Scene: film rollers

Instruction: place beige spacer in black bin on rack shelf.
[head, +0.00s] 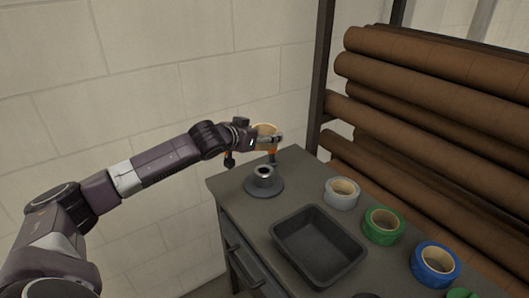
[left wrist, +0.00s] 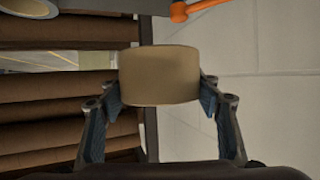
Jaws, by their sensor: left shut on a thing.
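The beige spacer (head: 266,130), a short cylinder, is held in my left gripper (head: 268,141) above the back left corner of the grey cabinet top. In the left wrist view the spacer (left wrist: 159,75) sits between the two fingers of my left gripper (left wrist: 160,100), which touch its sides. The black bin (head: 318,246) is a shallow, open rectangular tray on the cabinet top, nearer to me and to the right of the spacer. Its visible inside is empty. My right gripper is not seen.
A dark round base with a metal post (head: 263,184) stands on the cabinet top (head: 225,185) below the gripper. Grey (head: 342,193), green (head: 383,225) and blue (head: 435,263) tape rolls line the right side. Brown rolls (head: 430,100) fill a rack behind.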

